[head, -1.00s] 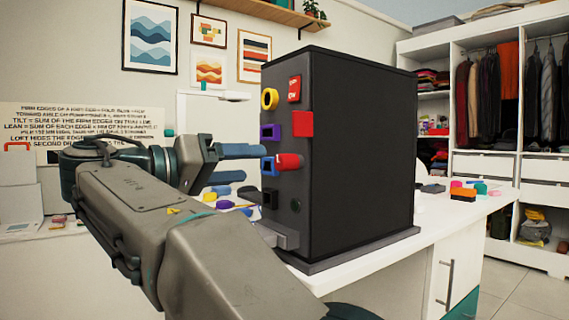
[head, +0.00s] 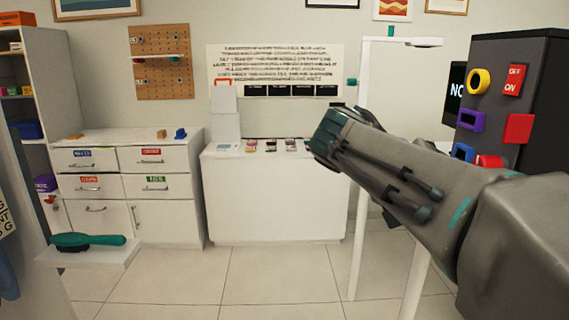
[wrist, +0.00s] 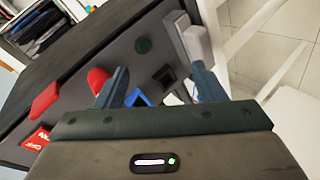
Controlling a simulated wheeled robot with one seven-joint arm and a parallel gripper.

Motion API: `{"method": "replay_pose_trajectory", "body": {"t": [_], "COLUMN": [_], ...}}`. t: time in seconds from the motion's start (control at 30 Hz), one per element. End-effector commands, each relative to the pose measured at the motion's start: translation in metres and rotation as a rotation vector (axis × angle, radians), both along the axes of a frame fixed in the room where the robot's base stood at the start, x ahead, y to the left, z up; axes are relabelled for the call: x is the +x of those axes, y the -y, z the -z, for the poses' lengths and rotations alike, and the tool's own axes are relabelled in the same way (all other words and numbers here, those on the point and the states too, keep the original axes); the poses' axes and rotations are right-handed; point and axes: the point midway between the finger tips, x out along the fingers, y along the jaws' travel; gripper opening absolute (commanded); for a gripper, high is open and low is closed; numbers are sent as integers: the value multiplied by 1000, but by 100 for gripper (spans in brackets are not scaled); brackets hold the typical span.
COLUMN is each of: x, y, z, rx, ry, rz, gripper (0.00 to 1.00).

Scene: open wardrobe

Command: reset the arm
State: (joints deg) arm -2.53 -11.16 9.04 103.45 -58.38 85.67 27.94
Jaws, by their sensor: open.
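My arm reaches in from the right of the head view, and its far end hides my gripper there. In the wrist view my gripper (wrist: 160,86) is open, its two dark fingers apart with nothing between them. The fingers point toward the dark box's (wrist: 70,65) panel, near a red knob (wrist: 97,78), a blue square fitting (wrist: 138,97) and a black square fitting (wrist: 165,75). I cannot tell whether a finger touches any of them. The box (head: 540,75) also stands at the right edge of the head view, partly hidden by my arm.
A white table frame (head: 363,150) stands beside my arm. White drawers (head: 125,190) and a low white counter (head: 275,200) line the back wall. A green-handled brush (head: 88,241) lies on a small ledge (head: 90,256) at left. The tiled floor (head: 220,285) between is clear.

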Motion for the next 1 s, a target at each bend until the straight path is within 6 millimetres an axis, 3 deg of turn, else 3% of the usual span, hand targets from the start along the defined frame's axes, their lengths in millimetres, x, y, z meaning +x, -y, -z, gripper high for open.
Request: {"method": "replay_pose_trajectory", "body": {"t": [0.03,0.43,0.7,1.0], "x": [-6,-58,-96,-117], "y": [-1,-36,-72,-96], "z": [-9,26,30,32], "rx": [46,477,766,934], "ry": [-33,-211,-203,-148], "rz": [-23,-205,-280,-301], "gripper": [64,64,64,64]}}
